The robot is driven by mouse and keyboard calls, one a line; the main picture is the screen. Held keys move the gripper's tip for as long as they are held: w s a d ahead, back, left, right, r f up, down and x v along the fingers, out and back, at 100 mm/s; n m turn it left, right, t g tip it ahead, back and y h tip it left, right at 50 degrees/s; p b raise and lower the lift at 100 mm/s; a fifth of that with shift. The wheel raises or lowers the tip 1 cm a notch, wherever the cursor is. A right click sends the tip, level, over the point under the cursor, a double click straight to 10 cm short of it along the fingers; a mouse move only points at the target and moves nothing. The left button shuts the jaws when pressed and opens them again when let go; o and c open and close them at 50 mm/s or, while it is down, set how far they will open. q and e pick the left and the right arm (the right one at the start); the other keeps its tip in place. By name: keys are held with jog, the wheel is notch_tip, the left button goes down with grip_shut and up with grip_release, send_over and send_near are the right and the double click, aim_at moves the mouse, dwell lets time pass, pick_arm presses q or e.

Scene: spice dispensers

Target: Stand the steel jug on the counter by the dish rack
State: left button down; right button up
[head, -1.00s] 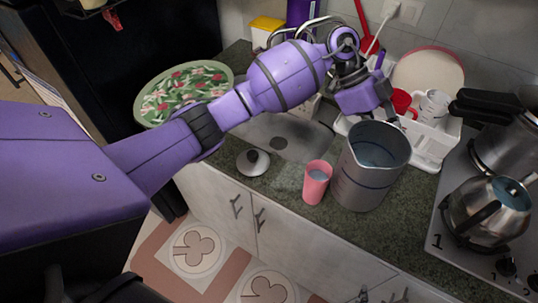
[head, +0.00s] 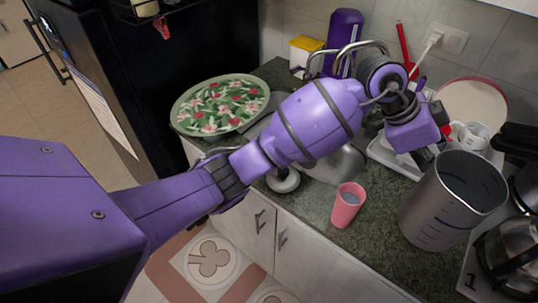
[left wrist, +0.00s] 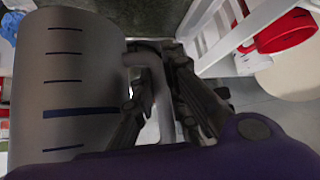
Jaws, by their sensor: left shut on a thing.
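The steel jug (head: 440,212), a tall grey vessel with dark measuring marks, is upright over the right part of the counter (head: 385,240). My left gripper (head: 427,157) is at its far side, shut on its handle. In the left wrist view the jug (left wrist: 70,85) fills the left, and its handle (left wrist: 157,85) lies between the fingers. The white dish rack (head: 385,154) is behind the jug, partly hidden by my gripper; it also shows in the left wrist view (left wrist: 213,32). I cannot tell whether the jug's base touches the counter. My right gripper is not in view.
A pink cup (head: 347,206) stands left of the jug. A kettle (head: 512,258) on the stove is close at the right. The sink (head: 340,166) lies under my arm. A floral tray (head: 220,103) is at the left. Bare counter shows between cup and jug.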

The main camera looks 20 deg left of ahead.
pick_arm(q)
jog(key=w+f, duration=0.2)
jog(key=f, duration=0.1)
jog(key=w+d+f+b, duration=0.1)
jog(key=w+f, duration=0.2)
jog(key=f, duration=0.1)
jog(key=w+d+f+b, duration=0.1)
jog(key=w+f, duration=0.2)
jog(key=shift+w+d+f, duration=0.15)
jog(key=shift+d, duration=0.05)
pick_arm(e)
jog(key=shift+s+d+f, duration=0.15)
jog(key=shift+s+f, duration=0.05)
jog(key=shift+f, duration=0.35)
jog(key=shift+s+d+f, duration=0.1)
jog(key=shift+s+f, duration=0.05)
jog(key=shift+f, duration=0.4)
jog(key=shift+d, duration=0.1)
pick_arm(q)
jog(key=c, duration=2.2)
grip_release()
jog(key=shift+f, duration=0.15)
jog(key=shift+o, duration=0.8)
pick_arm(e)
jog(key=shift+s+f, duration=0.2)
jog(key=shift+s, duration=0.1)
